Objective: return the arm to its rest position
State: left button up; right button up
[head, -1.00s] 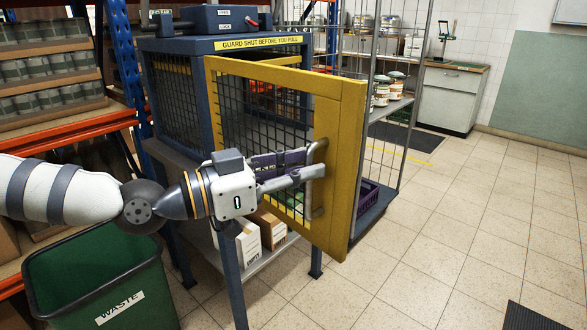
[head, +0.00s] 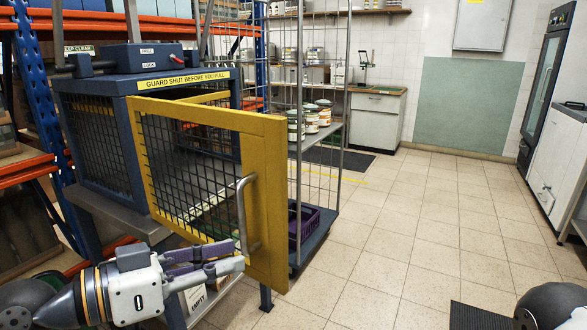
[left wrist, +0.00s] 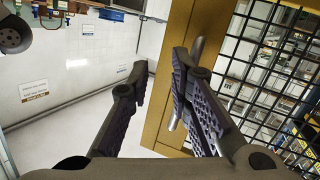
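My left gripper (head: 240,254) is low at the left in the head view, in front of the yellow guard door. Its two purple-padded fingers are apart with nothing between them, as the left wrist view shows (left wrist: 160,65). The yellow mesh door (head: 265,200) stands swung open from the blue cage (head: 100,140). Its grey bar handle (head: 243,215) is just above and right of the fingertips; contact cannot be told. In the left wrist view the door frame (left wrist: 168,90) is behind the right finger. My right gripper is out of view.
A wire trolley (head: 313,235) with jars and a purple crate (head: 305,222) stands behind the door. Orange and blue shelving (head: 40,95) is at the left. A cabinet (head: 375,120) stands at the back. The tiled floor (head: 430,220) right of the door is mostly clear.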

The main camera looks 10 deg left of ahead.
pick_arm(q)
jog(key=s+d+f+n+g+y, duration=0.2)
jog(key=s+d+f+n+g, duration=0.15)
jog(key=s+f, duration=0.55)
jog(key=s+d+f+n+g+y, duration=0.2)
jog(key=s+f+g, duration=0.3)
jog(key=f, duration=0.7)
jog(key=s+a+f+n+g+y+p, duration=0.1)
jog(key=s+a+f+y, duration=0.3)
jog(key=s, duration=0.7)
jog(key=s+a+f+n+g+y, duration=0.1)
jog(key=s+a+f+g+y, duration=0.2)
jog(key=s+a+f, duration=0.4)
jog(key=s+a+y, duration=0.1)
jog(key=s+a, duration=0.1)
jog(key=s, duration=0.1)
jog(key=shift+s+a+g+p, duration=0.2)
jog(key=shift+s+g+p, duration=0.15)
jog(key=shift+s, duration=0.05)
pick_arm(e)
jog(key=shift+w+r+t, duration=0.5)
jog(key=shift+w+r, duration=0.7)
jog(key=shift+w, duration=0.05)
